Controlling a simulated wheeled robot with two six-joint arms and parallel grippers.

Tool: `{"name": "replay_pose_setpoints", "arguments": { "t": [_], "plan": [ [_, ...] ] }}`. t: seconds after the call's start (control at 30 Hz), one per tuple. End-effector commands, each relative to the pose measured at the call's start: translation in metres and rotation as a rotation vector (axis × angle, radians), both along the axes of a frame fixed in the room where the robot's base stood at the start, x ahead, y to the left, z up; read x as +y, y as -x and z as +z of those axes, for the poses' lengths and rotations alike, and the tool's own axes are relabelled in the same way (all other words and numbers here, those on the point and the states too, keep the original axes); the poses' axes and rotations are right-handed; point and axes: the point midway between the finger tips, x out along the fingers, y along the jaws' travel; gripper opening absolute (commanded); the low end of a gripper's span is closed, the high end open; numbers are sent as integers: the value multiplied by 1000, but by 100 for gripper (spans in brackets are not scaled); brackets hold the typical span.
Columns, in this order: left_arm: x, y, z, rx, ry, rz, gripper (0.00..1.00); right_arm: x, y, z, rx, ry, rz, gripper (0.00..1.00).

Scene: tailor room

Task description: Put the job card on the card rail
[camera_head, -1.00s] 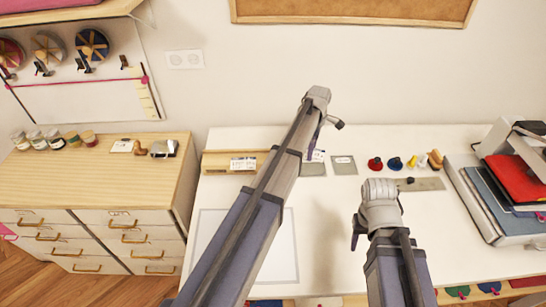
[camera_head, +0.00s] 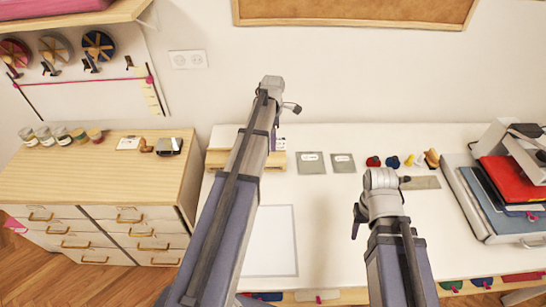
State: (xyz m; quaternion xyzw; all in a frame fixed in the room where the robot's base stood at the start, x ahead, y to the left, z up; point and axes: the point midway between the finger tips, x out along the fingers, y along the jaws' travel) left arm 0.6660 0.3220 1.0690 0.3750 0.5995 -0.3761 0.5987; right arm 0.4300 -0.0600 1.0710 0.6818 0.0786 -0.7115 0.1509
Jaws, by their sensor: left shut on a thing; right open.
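The wooden card rail (camera_head: 217,160) lies at the back left of the white table, its middle hidden behind my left arm. My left gripper (camera_head: 278,136) points down over the rail's right end, mostly hidden by its own wrist. It is shut on the job card (camera_head: 280,144), a small pale card of which only a part shows. I cannot tell whether the card touches the rail. My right gripper (camera_head: 356,222) is open and empty above the middle of the table, far from the rail.
Two grey plates (camera_head: 311,163) (camera_head: 343,163) lie right of the rail. Red, blue and yellow small items (camera_head: 392,162) stand further right, near a grey case with a red folder (camera_head: 510,178). A white sheet (camera_head: 271,240) lies in front. A wooden drawer cabinet (camera_head: 90,175) stands left.

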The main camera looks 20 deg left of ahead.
Motion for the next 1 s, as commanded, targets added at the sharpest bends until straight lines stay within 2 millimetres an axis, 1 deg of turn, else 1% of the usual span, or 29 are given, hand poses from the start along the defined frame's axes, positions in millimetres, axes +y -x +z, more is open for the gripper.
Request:
{"name": "replay_pose_setpoints", "arguments": {
  "t": [0.03,0.33,0.4,0.57,0.67,0.9,1.0],
  "plan": [
    [0,0,-10,0,0,0,27,0,0,-10,0,0,1,50],
    [0,0,-55,0,0,-1,27,0,0,-55,0,1,7,50],
    [0,0,-60,0,0,-1,27,0,0,-60,0,1,6,50],
    [0,0,-59,0,0,-1,27,0,0,-58,0,1,6,50],
    [0,0,-63,0,0,-1,27,0,0,-62,0,1,6,50],
    [0,0,-91,0,0,-1,27,0,0,-91,0,1,5,50],
    [0,0,-98,0,0,-1,27,0,0,-98,0,1,4,50]
  ]
}}
